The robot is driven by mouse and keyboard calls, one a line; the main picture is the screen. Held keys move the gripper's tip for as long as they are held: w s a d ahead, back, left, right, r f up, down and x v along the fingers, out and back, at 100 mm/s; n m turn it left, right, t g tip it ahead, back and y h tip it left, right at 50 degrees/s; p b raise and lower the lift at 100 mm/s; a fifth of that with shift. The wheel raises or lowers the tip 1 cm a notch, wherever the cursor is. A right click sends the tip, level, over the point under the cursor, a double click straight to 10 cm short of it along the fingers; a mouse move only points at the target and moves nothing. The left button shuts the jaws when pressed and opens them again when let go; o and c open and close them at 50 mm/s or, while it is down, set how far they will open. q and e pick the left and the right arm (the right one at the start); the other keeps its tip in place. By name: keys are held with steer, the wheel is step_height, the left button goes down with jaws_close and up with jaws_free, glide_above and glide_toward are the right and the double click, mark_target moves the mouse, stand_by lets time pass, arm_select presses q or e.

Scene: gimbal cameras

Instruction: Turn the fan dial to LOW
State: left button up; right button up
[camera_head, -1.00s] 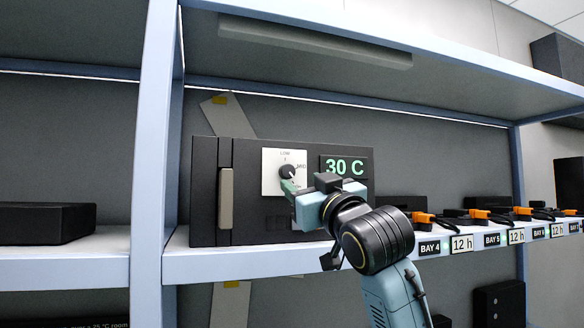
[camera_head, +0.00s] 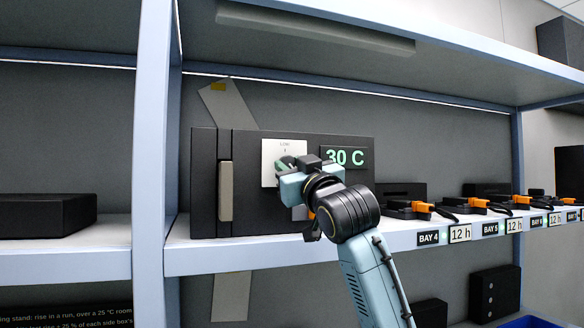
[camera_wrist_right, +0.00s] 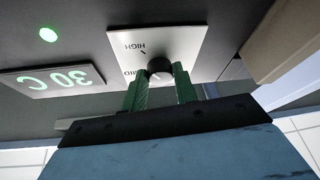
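The fan dial is a dark round knob (camera_wrist_right: 159,70) on a white plate (camera_head: 284,150) on the front of the dark box (camera_head: 258,215). In the head view my right gripper (camera_head: 289,163) is in front of the plate and hides the knob. In the right wrist view its green fingers (camera_wrist_right: 160,82) stand on either side of the knob, close against it; I cannot tell whether they press on it. HIGH and MID print shows there upside down. In the head view a label shows at the plate's top. The knob's pointer is not clear. My left gripper is not in view.
A green 30 C display (camera_head: 344,158) is right of the plate, close to my right gripper. A vertical handle (camera_head: 225,191) is at the box's left. A shelf post (camera_head: 152,150) stands left of it. Orange-and-black devices (camera_head: 415,209) line the shelf at right.

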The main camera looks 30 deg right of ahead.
steer(key=shift+c, duration=1.1)
